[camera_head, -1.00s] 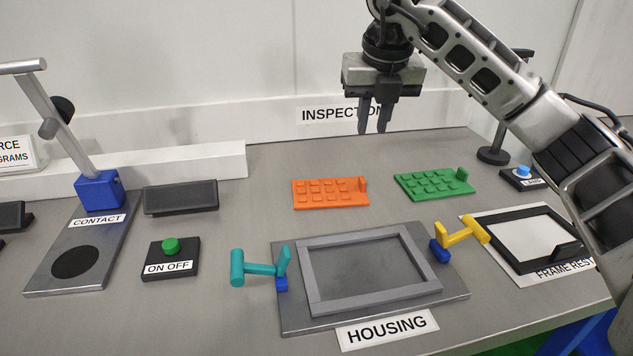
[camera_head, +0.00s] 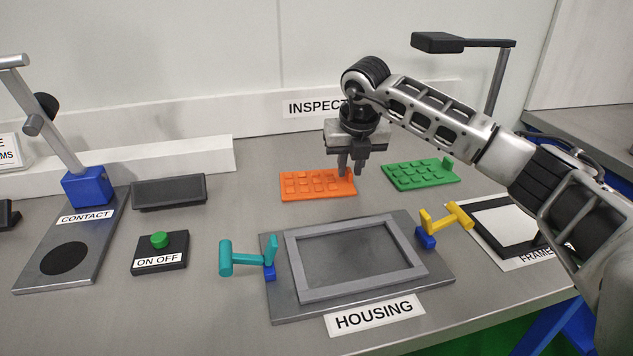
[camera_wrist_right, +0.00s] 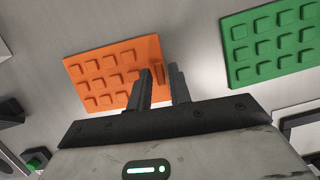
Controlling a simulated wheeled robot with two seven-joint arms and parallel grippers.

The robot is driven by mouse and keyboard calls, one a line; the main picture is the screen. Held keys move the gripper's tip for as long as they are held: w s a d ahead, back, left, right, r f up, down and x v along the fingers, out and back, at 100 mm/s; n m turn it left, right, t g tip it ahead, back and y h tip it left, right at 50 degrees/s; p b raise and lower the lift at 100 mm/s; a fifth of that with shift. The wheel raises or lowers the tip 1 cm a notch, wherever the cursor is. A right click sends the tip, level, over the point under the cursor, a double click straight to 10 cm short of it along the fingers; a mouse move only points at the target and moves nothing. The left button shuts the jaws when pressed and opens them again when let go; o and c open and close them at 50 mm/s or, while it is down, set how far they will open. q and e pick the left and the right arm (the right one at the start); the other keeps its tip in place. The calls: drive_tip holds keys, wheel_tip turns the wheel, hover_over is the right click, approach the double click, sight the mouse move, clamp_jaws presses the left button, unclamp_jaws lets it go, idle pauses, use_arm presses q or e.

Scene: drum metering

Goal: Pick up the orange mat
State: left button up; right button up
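The orange mat (camera_head: 312,186) lies flat on the grey table behind the housing, with rows of raised squares and an upright tab at its right end. It also shows in the right wrist view (camera_wrist_right: 100,72). My right gripper (camera_head: 351,170) points down at that tab and hides part of it. In the right wrist view the two fingers of my right gripper (camera_wrist_right: 162,72) are apart, with the tab (camera_wrist_right: 156,74) showing in the gap between them. I cannot tell whether the fingertips are level with the tab or above it. My left gripper is not in view.
A green mat (camera_head: 418,174) lies just right of the orange mat. The housing (camera_head: 300,294) with teal and yellow handles stands in front. A dark block (camera_head: 170,193) lies to the left. The INSPECTION sign is behind. Bare table surrounds the orange mat.

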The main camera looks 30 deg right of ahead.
drive_tip(key=shift+f, duration=0.25)
clamp_jaws()
drive_tip(key=shift+w, duration=0.1)
drive_tip(key=shift+r, duration=0.15)
